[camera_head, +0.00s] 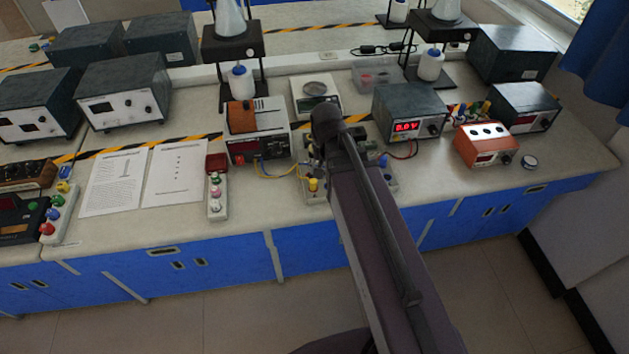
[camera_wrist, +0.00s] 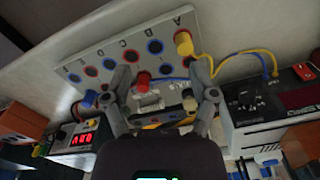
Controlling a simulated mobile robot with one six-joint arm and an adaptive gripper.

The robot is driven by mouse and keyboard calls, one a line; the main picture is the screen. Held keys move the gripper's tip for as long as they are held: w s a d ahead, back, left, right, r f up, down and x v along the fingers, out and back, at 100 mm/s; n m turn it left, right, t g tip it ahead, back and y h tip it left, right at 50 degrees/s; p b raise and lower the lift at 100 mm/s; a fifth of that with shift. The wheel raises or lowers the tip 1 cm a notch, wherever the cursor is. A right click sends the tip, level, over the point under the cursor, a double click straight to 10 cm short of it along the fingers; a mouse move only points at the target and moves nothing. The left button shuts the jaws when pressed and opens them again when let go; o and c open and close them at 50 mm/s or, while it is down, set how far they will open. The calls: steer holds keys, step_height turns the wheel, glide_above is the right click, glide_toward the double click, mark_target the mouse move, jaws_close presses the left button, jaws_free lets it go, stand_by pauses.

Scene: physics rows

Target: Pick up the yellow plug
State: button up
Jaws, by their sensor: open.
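The yellow plug (camera_wrist: 183,43) stands in the white socket board (camera_wrist: 105,50) near its lettered right end in the wrist view. In the head view the yellow plug (camera_head: 313,185) shows just left of my arm. My gripper (camera_wrist: 159,82) is open, with its fingers spread over the board's near edge. The yellow plug lies beyond the fingertips, nearer the right finger, and is not between them. A red plug (camera_wrist: 143,80) shows between the fingers. In the head view my arm hides most of the gripper and board.
Yellow and blue leads run from the board to a meter box (camera_wrist: 265,105) at the right. A power supply with a red display (camera_wrist: 80,138) stands at the left. A red-and-white plug strip (camera_head: 216,188) and papers (camera_head: 145,178) lie left of the board in the head view.

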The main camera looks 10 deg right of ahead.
mark_target(313, 181)
steer(key=w+a+r+m, duration=0.1)
steer(key=w+r+m+p, duration=0.1)
steer(key=w+a+r+m+p, duration=0.1)
steer(key=m, duration=0.1)
steer(key=shift+w+a, duration=0.3)
steer(key=shift+w, duration=0.1)
steer(key=shift+f, duration=0.2)
step_height(313, 181, down, 8)
steer(key=b, duration=0.8)
steer(key=shift+f+b, duration=0.2)
steer(key=shift+b, duration=0.1)
steer(key=shift+w+d+f+b, duration=0.1)
steer(key=shift+w+f+b, duration=0.05)
steer(key=shift+f+b, duration=1.15)
steer(key=shift+w+f+b, duration=0.1)
steer(key=shift+f+b, duration=1.15)
steer(key=shift+f, duration=0.05)
jaws_close()
